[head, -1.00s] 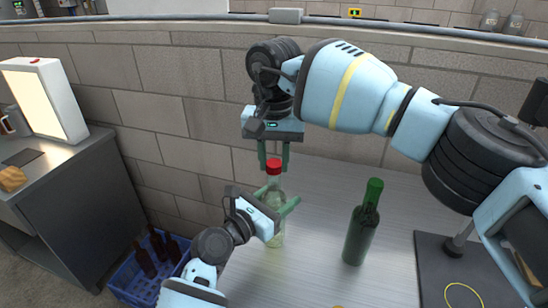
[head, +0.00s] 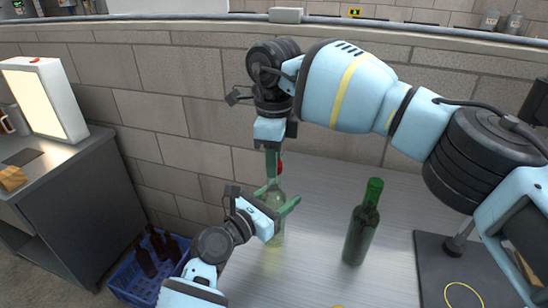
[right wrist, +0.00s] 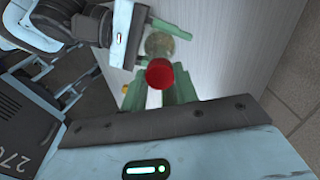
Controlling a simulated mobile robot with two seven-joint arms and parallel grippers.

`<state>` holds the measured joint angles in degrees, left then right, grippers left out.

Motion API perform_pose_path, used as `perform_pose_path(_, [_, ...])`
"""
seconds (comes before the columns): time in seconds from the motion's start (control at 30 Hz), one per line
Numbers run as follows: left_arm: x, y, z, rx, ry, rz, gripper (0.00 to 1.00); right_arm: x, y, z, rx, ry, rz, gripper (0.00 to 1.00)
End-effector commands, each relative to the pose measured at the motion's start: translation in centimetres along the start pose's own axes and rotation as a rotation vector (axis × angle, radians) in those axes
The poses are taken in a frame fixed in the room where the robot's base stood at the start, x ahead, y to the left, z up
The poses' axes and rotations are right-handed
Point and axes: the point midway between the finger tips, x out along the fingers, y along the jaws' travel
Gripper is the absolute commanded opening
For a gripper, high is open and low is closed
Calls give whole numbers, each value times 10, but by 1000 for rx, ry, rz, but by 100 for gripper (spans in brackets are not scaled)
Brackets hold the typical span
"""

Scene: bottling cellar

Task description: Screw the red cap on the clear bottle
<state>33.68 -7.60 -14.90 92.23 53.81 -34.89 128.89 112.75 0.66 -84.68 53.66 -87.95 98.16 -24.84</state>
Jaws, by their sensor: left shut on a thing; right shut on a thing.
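The clear bottle (head: 274,236) stands upright on the metal table. My left gripper (head: 280,200) is shut around its upper body from the left side. The red cap (head: 280,168) is at the top of the bottle, partly hidden by a finger. My right gripper (head: 273,165) points straight down from above and is shut on the red cap. In the right wrist view the red cap (right wrist: 160,73) is between the green fingers, with the clear bottle (right wrist: 160,44) beyond it. Whether the threads are engaged cannot be seen.
A green bottle (head: 361,228) stands on the table (head: 320,200) to the right. A blue crate (head: 134,282) with dark bottles is on the floor at left. A grey counter (head: 75,190) with a lit panel (head: 45,98) stands at far left. A block wall is behind.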

Motion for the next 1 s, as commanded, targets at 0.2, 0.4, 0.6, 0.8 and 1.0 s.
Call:
perform_pose_path(0.2, [0,0,0,-2,1,1,0,0,0,0,355,1,1,2])
perform_pose_path(0.4, [0,1,0,-2,1,1,0,0,0,0,686,1,1,2])
perform_pose_path(0.6, [0,1,0,-2,1,1,0,1,0,0,1015,2,0,2])
perform_pose_path(0.8, [0,1,0,-2,1,1,0,1,0,0,1346,2,0,2])
perform_pose_path(1.0, [0,1,0,-1,1,1,0,1,0,0,1676,2,0,2])
